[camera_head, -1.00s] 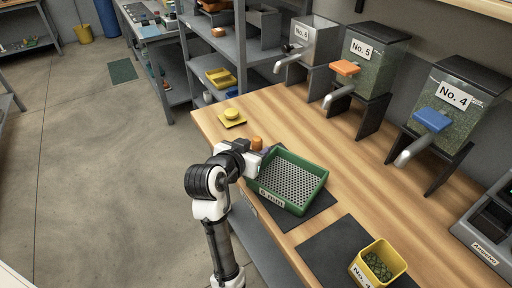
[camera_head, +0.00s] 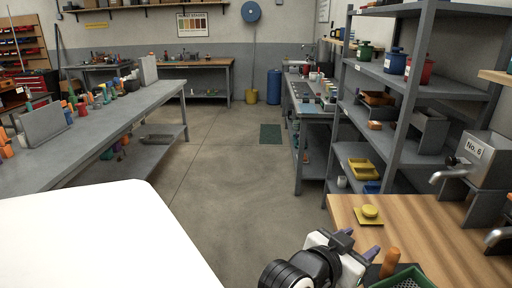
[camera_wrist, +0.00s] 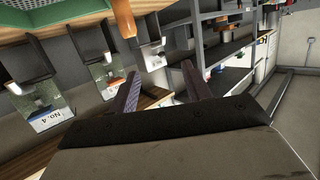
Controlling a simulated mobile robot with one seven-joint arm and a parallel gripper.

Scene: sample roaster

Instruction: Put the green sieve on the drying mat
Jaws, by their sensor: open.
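The green sieve (camera_head: 405,281) shows only its far corner at the bottom edge of the head view, on the wooden counter. In the wrist view its green rim and perforated floor (camera_wrist: 50,12) fill the top left corner. My gripper (camera_head: 360,243) is open and empty beside the sieve's left corner, near the counter edge. Its two fingers (camera_wrist: 160,75) stand apart in the wrist view with nothing between them. An orange upright handle-like piece (camera_head: 390,262) stands between gripper and sieve. I cannot tell which surface is the drying mat.
A yellow pad with a round yellow piece (camera_head: 369,213) lies on the counter's far end. Dispenser No. 6 (camera_head: 478,160) stands at right. A grey shelf unit (camera_head: 398,100) is behind the counter. A long grey bench (camera_head: 75,140) runs at left.

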